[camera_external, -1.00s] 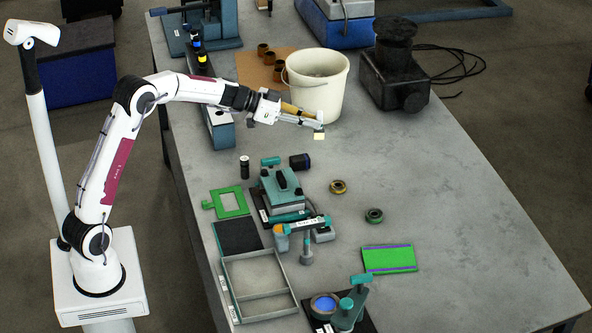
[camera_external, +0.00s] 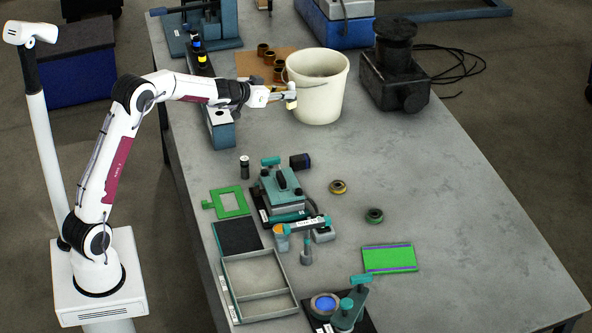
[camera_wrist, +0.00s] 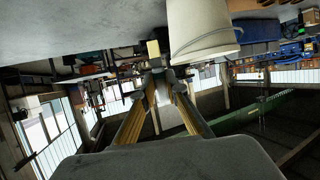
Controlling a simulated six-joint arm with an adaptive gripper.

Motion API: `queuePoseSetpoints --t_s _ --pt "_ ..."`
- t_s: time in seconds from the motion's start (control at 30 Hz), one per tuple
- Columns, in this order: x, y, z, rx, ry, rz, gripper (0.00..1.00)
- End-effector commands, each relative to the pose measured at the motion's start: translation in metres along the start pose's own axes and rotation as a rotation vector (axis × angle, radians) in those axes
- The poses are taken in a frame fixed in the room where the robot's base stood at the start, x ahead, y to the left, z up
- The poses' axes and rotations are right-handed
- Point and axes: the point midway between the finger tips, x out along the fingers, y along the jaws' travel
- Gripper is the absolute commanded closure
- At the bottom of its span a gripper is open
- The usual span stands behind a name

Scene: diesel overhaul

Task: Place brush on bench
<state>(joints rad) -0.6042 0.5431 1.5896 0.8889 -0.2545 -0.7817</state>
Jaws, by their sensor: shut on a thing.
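My gripper (camera_external: 287,96) is level in front of the left side of the cream bucket (camera_external: 322,92), above the grey bench (camera_external: 450,210). In the wrist view my gripper (camera_wrist: 165,80) has its two long fingers drawn together at the tips. It is shut on the brush, of which a small pale beige block (camera_wrist: 153,48) shows at the fingertips. The brush's pale end (camera_external: 292,105) is also just visible by the bucket. The rest of the brush is hidden or too small to make out. The brush is held above the bench top.
The bucket also shows close by in the wrist view (camera_wrist: 205,30). A dark machine (camera_external: 395,70) stands right of it. Teal fixtures (camera_external: 283,190), a grey tray (camera_external: 258,285) and a green plate (camera_external: 389,258) lie nearer. The bench's right side is clear.

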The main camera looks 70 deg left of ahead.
Motion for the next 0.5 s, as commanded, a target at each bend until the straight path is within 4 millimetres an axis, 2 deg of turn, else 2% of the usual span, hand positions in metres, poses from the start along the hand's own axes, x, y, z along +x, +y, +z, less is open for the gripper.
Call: queuePoseSetpoints --t_s 0.5 --pt "0.002 -0.032 0.012 -0.041 0.0 -0.1 1.0"
